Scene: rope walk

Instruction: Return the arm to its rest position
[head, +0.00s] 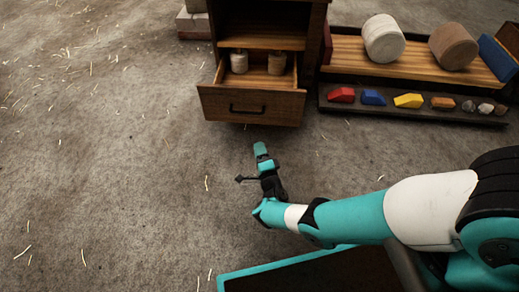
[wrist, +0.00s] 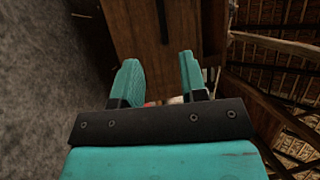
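My arm (head: 350,218), teal and white, reaches from the right edge toward the middle of the head view. My gripper (head: 261,158) is over the floor, just in front of the open drawer in the picture. In the wrist view my gripper (wrist: 158,68) has its two teal fingers clearly apart. I see nothing held between the fingertips. Small reddish and pale patches show low between the fingers, too little to name.
A wooden cabinet (head: 262,40) has its drawer (head: 251,104) pulled out, with two small pale spools inside. To its right, a wooden rack (head: 345,50) holds two large rolls above a dark tray (head: 420,113) of small coloured pieces. Straw-strewn floor (head: 100,150) is free at left.

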